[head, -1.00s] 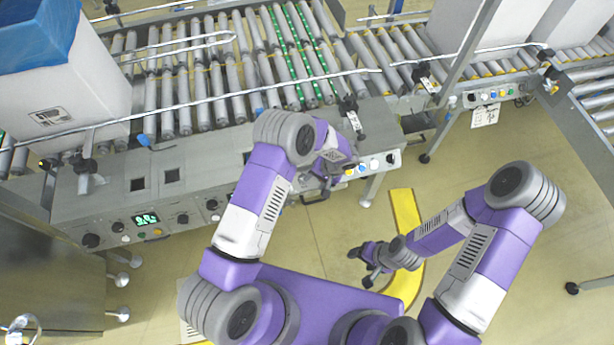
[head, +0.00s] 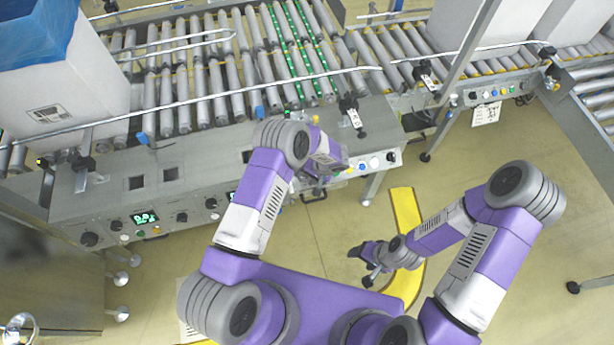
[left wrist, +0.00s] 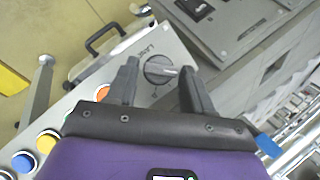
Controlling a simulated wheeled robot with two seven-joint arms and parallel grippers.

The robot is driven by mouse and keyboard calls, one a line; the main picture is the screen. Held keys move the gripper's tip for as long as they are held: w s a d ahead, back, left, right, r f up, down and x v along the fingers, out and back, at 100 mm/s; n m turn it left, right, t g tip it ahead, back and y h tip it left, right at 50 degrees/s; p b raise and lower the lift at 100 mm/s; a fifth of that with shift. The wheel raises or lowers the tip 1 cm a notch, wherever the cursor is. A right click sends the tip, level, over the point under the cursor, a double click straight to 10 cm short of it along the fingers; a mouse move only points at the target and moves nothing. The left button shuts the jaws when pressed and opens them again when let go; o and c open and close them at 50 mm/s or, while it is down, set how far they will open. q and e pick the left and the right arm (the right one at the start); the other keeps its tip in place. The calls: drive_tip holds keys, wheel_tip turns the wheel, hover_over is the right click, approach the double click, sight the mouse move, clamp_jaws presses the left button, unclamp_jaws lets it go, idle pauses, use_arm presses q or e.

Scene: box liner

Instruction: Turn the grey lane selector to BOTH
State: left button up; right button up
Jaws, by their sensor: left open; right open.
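The grey lane selector (left wrist: 158,70) is a round knob on the grey panel, seen in the left wrist view with small lettering beside it. A light mark on the knob points toward the right-hand finger; I cannot read which setting it marks. My left gripper (left wrist: 157,74) is open, with one finger on each side of the knob; contact is not clear. In the head view my left gripper (head: 319,174) is at the conveyor's front panel, and the arm hides the selector. My right gripper (head: 359,268) is open and empty over the floor.
A black handle (left wrist: 105,38) stands beyond. The roller conveyor (head: 190,85) carries a white box (head: 62,95) at left.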

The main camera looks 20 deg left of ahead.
use_arm(q)
drive_tip(key=shift+c, duration=0.5)
drive_tip(key=c, duration=0.7)
drive_tip(key=m+b, duration=0.1)
drive_tip(key=m+y+b, duration=0.1)
drive_tip(key=m+b, duration=0.1)
drive_tip(key=b, duration=0.1)
drive_tip(key=shift+d+f+t+y, duration=0.25)
drive_tip(key=shift+f+t+y, duration=0.05)
drive_tip(key=shift+y, duration=0.1)
drive_tip(key=m+y+b, duration=0.1)
drive_tip(key=m+b, duration=0.1)
drive_tip(key=shift+s+d+m+t, duration=0.1)
drive_tip(key=shift+s+m+t, duration=0.05)
drive_tip(key=shift+m+t, duration=0.25)
drive_tip(key=shift+m+t+y+b, duration=0.4)
drive_tip(key=shift+m+y+b, duration=0.3)
drive_tip(key=shift+m, duration=0.3)
drive_tip(key=o, duration=0.8)
